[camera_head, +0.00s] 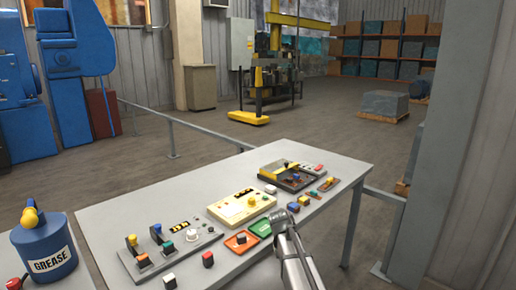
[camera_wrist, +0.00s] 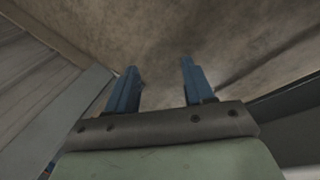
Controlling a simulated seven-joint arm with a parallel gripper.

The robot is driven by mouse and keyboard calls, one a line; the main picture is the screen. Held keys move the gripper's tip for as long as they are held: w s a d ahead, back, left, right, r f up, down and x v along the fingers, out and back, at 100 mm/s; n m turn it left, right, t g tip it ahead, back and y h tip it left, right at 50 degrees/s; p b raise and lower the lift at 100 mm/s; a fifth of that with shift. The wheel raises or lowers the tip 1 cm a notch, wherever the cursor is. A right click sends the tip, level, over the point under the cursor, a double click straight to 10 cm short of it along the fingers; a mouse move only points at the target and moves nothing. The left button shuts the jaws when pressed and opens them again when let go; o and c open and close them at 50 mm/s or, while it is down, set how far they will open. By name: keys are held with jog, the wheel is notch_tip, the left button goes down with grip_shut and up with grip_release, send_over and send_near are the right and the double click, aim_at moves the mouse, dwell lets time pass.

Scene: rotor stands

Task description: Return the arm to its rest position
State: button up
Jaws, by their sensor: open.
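My arm (camera_head: 293,256) reaches in from the bottom edge of the head view, over the front edge of the grey table (camera_head: 120,212). Its outer end is near the green tray and the small blocks, and no fingers can be made out there. In the wrist view my gripper (camera_wrist: 158,78) shows two blue fingers set well apart. It is open with nothing between them. The wrist view faces a blurred brownish surface and a grey ribbed wall, with no table objects in it.
The table carries a grey panel with levers (camera_head: 170,245), a cream box (camera_head: 241,206), an orange tray (camera_head: 241,242), a green tray (camera_head: 261,229), a dark device with a yellow bar (camera_head: 288,176) and several small blocks. A blue grease can (camera_head: 45,245) stands at left. A grey post (camera_head: 430,170) rises at right.

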jog(key=s+d+f+g+y, duration=0.1)
jog(key=s+d+f+g, duration=0.1)
jog(key=s+f, duration=1)
jog(key=s+d+f+g, duration=0.2)
jog(key=s+f, duration=0.8)
jog(key=f, duration=0.4)
jog(key=s+f+g, duration=0.1)
jog(key=s+f, duration=0.2)
jog(key=s, duration=0.6)
jog(key=s+f+g+y, duration=0.1)
jog(key=s+f, duration=0.3)
jog(key=s, duration=0.6)
jog(key=s+f+g+y, duration=0.1)
jog(key=s+f, duration=0.3)
jog(key=s, duration=0.6)
jog(key=shift+s+d, duration=0.15)
jog(key=shift+d, duration=0.05)
